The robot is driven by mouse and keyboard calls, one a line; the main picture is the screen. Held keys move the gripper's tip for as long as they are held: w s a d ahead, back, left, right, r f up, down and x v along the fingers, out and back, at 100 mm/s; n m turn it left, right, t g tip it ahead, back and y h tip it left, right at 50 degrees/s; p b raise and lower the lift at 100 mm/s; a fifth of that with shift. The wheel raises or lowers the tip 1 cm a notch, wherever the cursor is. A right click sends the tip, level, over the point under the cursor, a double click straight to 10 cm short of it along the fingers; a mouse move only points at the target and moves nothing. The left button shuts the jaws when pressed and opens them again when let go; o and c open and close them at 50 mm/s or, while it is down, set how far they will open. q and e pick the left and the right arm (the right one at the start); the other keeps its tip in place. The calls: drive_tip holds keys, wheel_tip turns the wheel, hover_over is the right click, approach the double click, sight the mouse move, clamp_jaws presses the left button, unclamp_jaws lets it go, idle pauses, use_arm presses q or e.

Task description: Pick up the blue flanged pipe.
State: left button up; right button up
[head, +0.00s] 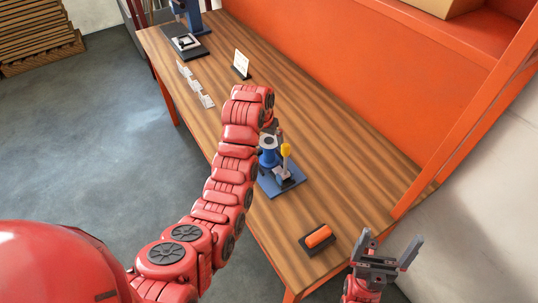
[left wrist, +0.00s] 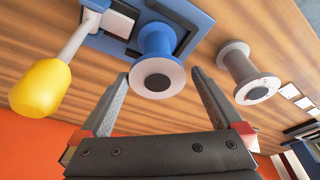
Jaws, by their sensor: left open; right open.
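The blue flanged pipe (left wrist: 157,42) stands at a blue fixture in the left wrist view, its pale round flange with a dark bore facing the camera. It also shows in the head view (head: 268,157), just beyond my left arm. My left gripper (left wrist: 160,76) is open, its fingertips on either side of the flange in the picture. The fingers do not visibly grip it, and I cannot tell the remaining distance. In the head view my left arm mostly hides that gripper. My right gripper (head: 391,240) is open and empty by the bench's near right end.
The fixture's blue base (head: 288,187) carries a lever with a yellow knob (left wrist: 40,88) beside the pipe. A grey flanged pipe (left wrist: 240,66) stands nearby. An orange block on a dark tray (head: 319,236) lies at the near end.

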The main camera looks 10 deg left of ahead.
sight(268, 160)
use_arm(q)
drive_tip(key=p+x, duration=0.2)
drive_tip(key=x, duration=0.1)
drive_tip(key=shift+w+d+f+p, duration=0.1)
drive_tip(key=shift+d+f+p, duration=0.1)
drive_tip(key=shift+p, duration=0.15)
drive_tip(key=shift+w+f, duration=0.2)
drive_tip(key=shift+f, duration=0.4)
drive_tip(key=shift+c, duration=0.2)
clamp_jaws()
